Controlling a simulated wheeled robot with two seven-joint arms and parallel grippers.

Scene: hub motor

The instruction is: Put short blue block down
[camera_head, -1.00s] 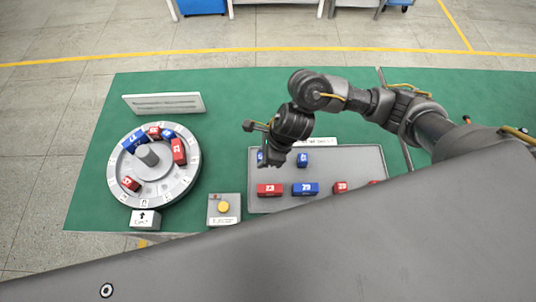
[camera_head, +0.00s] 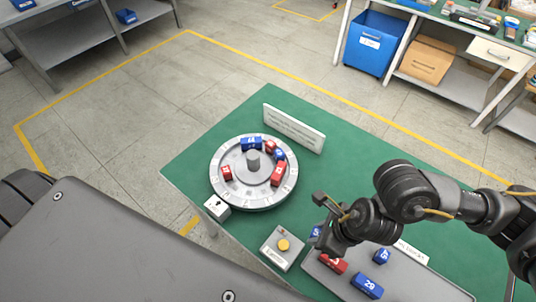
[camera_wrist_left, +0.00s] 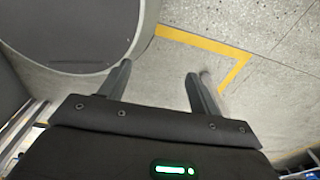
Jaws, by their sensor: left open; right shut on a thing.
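My right gripper (camera_head: 322,234) is low over the left back corner of the grey tray (camera_head: 424,282) in the head view. It is shut on a short blue block (camera_head: 315,231), which is mostly hidden by the gripper. I cannot tell whether the block touches the tray. Another small blue block (camera_head: 381,256), a red block (camera_head: 333,264) and a longer blue block (camera_head: 367,286) sit on the tray. My left gripper (camera_wrist_left: 160,84) shows in the left wrist view, open and empty over the floor.
A round grey turntable (camera_head: 216,188) with several red and blue blocks stands on the green table (camera_head: 198,158). A white sign (camera_head: 293,128) is behind it. A box with a yellow button (camera_head: 284,245) is between turntable and tray.

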